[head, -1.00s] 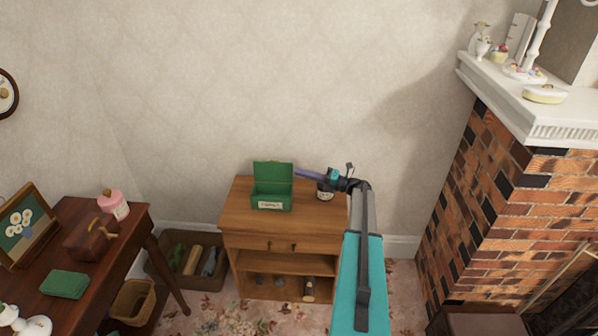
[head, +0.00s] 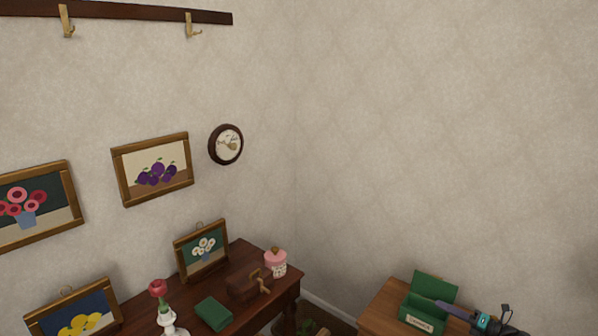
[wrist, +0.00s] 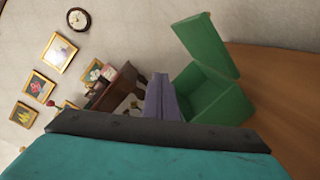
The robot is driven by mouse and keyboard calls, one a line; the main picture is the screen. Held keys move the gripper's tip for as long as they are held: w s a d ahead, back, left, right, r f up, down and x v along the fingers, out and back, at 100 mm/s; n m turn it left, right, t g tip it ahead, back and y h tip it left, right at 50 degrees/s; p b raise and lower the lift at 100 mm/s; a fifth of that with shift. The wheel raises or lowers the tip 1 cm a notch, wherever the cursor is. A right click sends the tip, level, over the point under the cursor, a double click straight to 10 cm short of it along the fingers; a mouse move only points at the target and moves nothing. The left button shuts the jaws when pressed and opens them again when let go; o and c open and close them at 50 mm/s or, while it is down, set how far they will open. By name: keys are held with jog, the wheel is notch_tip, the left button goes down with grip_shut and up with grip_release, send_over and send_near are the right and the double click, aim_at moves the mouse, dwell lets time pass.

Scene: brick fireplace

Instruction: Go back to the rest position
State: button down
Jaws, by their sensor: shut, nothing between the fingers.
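My gripper (head: 455,311) is at the lower right of the head view, over the small wooden cabinet (head: 385,309). Its purple fingers are together with nothing between them, and they also show in the wrist view (wrist: 161,98). The open green box (head: 424,311) stands on the cabinet just beside the fingertips. In the wrist view the box (wrist: 214,90) is right of the fingers, with its lid raised. I cannot tell whether the fingers touch it. Most of my arm is out of the head view.
A dark wooden table (head: 240,318) stands at the left with a framed flower picture (head: 202,251), a pink jar (head: 276,264), a brown box (head: 246,285) and a green book (head: 213,314). Pictures and a round clock (head: 226,144) hang on the wall. Space above the cabinet is clear.

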jog(key=s+a+f+n+g+h, duration=0.2)
jog(key=s+a+f+n+g, duration=0.15)
jog(key=a+n, duration=0.65)
jog(key=s+a+f+n+g+h, duration=0.1)
jog(key=s+a+f+n+g, duration=0.35)
jog(key=a, duration=0.85)
jog(key=s+a+f+n+g+h, duration=0.2)
jog(key=a+f+n+g, duration=0.15)
jog(key=a+n, duration=0.7)
jog(key=s+a+r+n+g+h, duration=0.2)
jog(key=s+a+n+h, duration=0.45)
jog(key=s+n, duration=0.55)
jog(key=s+f+n+g, duration=0.1)
jog(key=s+f+g, duration=0.1)
jog(key=s+f, duration=0.7)
jog(key=s+f+n+g, duration=0.1)
jog(key=s+f+g, duration=0.2)
jog(key=s+f, duration=0.6)
jog(key=s, duration=0.5)
jog(key=shift+s+f+g, duration=0.2)
jog(key=shift+g, duration=0.15)
jog(key=c, duration=2.5)
grip_release()
jog(key=shift+a, duration=0.1)
